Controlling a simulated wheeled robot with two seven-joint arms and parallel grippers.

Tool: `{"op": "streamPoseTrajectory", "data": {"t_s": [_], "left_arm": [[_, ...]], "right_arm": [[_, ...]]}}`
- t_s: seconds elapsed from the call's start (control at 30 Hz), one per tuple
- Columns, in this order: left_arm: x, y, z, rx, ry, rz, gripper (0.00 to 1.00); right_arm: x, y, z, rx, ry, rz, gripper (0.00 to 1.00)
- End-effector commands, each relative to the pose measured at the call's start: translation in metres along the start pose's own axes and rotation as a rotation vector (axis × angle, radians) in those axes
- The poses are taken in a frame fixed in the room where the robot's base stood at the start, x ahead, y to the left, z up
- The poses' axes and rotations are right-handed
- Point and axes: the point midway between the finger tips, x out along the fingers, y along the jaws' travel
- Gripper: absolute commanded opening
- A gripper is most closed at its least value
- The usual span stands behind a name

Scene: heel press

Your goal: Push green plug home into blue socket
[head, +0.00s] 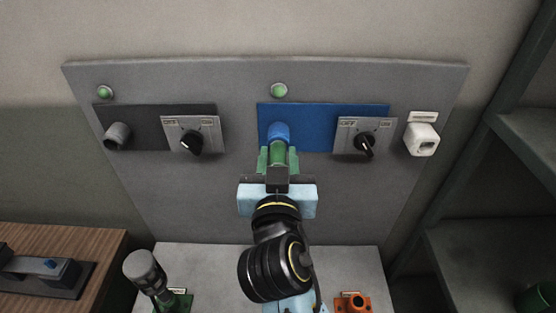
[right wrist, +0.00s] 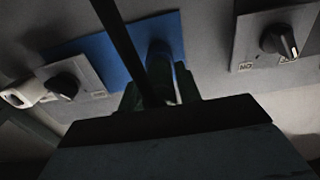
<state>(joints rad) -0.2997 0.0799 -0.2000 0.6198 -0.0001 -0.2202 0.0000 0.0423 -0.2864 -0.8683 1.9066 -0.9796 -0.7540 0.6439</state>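The blue socket (head: 278,132) sticks out from a blue plate on the upright grey board; it shows dimly in the right wrist view (right wrist: 160,52). The green plug (head: 280,153) is in line with it, its front end at the socket's mouth. I cannot tell how deep it sits. My right gripper (head: 277,162) has its fingers on both sides of the plug, shut on it. In the right wrist view the fingers (right wrist: 160,90) are dark around the shaded plug (right wrist: 159,78). My left gripper is not in view.
A rotary switch (head: 364,143) and a white outlet (head: 422,138) are right of the socket. A grey socket (head: 117,136) and another switch (head: 191,140) are left. Below, a grey ledge (head: 215,262) bears a grey cylindrical object (head: 145,268) and an orange part (head: 352,302). Shelving (head: 480,170) stands right.

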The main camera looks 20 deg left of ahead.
Motion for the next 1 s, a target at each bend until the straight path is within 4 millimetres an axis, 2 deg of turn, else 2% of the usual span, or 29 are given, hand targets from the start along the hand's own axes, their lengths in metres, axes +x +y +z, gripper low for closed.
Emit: {"op": "streamPoseTrajectory", "data": {"t_s": [0.03,0.13,0.67,0.8,0.9,1.0], "left_arm": [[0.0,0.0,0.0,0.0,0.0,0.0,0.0],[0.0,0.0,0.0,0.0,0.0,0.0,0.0],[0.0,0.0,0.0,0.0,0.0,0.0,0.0],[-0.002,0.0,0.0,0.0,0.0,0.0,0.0],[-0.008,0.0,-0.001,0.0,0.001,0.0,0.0],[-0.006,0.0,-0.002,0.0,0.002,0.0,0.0]], "right_arm": [[0.0,0.0,0.0,0.0,0.0,0.0,0.41],[0.0,0.0,0.0,0.0,0.0,0.0,0.52],[-0.001,0.0,0.001,0.0,-0.001,0.0,0.52],[-0.011,0.0,0.001,0.001,-0.003,-0.001,0.52],[-0.01,0.0,-0.001,-0.009,0.003,-0.002,0.52],[-0.021,0.0,0.001,0.002,-0.003,-0.009,0.52]]}}
